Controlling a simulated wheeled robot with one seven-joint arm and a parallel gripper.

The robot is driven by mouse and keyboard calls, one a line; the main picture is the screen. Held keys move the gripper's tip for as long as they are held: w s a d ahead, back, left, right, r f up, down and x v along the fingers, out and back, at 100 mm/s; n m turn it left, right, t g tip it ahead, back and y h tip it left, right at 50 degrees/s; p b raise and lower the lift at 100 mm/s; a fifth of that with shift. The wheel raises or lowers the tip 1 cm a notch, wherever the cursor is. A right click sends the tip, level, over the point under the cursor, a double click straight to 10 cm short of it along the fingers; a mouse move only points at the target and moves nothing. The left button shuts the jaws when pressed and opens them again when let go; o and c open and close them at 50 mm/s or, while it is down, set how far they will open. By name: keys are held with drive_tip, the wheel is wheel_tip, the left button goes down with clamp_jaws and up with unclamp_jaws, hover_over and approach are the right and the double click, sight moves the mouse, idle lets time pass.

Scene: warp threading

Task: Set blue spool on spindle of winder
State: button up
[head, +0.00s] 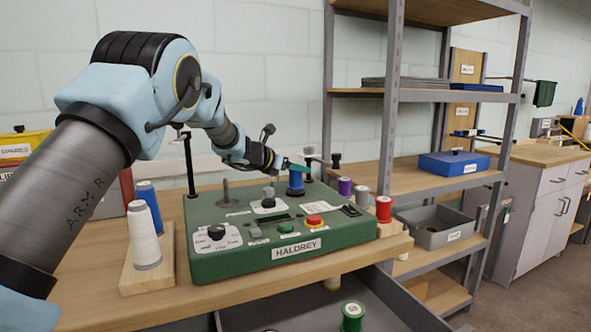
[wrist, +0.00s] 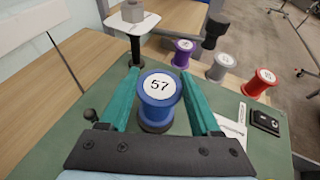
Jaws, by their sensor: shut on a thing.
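The blue spool (head: 295,180), labelled 57 in the wrist view (wrist: 159,87), is upright over the back right of the green winder (head: 285,230). My gripper (head: 297,167) is shut on it, with a teal finger on each side in the wrist view (wrist: 160,95). A dark round base (wrist: 156,126) shows just below the spool. The spool hides whether a spindle is inside it, and I cannot tell if it rests fully on the base. A bare grey post (head: 225,192) on a disc stands at the winder's back left.
Purple (head: 345,186), grey (head: 362,196) and red (head: 383,208) spools stand right of the winder. A white spool (head: 144,238) and another blue spool (head: 149,204) stand on a board at left. Upright guides rise behind the winder. A green spool (head: 352,316) sits below in front.

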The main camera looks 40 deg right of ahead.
drive_tip(key=shift+f+b, duration=0.5)
drive_tip(key=shift+b, duration=0.1)
idle(0.5)
drive_tip(key=o, duration=1.4)
drive_tip(key=shift+o, duration=0.2)
drive_tip(key=b+v, duration=0.3)
drive_tip(key=v, duration=0.8)
